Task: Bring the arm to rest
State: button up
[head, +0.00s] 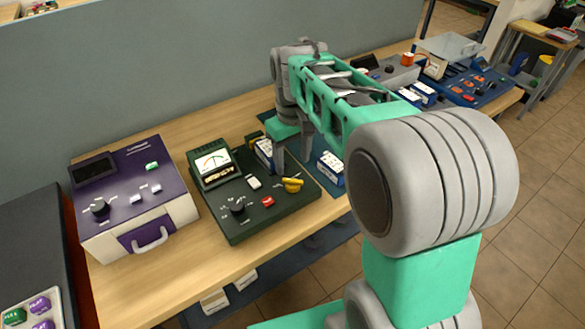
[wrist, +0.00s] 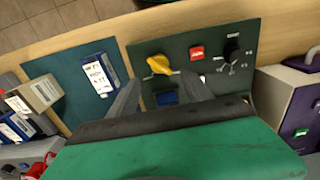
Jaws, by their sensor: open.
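My gripper (head: 294,152) reaches over the bench from the right, above the back right part of a dark green tester (head: 237,231). In the wrist view its two grey fingers (wrist: 165,95) are spread apart with nothing held between them. Past the fingertips lies the green panel (wrist: 215,85), with a yellow knob (wrist: 160,65) and a red switch (wrist: 197,53). A blue block (wrist: 167,98) shows between the fingers. My arm hides part of the bench behind it.
A purple and cream unit (head: 135,185) stands left of the tester. Blue-and-white battery boxes (head: 330,168) sit right of it. A blue panel (head: 470,88) is at the far right end of the wooden bench (head: 210,120). A wall (head: 150,70) runs behind.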

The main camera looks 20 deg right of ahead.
dwell(0.3)
jog(key=shift+s+r, duration=0.15)
jog(key=shift+s, duration=0.25)
jog(key=s+f+m+t, duration=0.2)
jog(key=s+m+t, duration=0.1)
jog(key=s, duration=1)
jog(key=shift+m, duration=0.3)
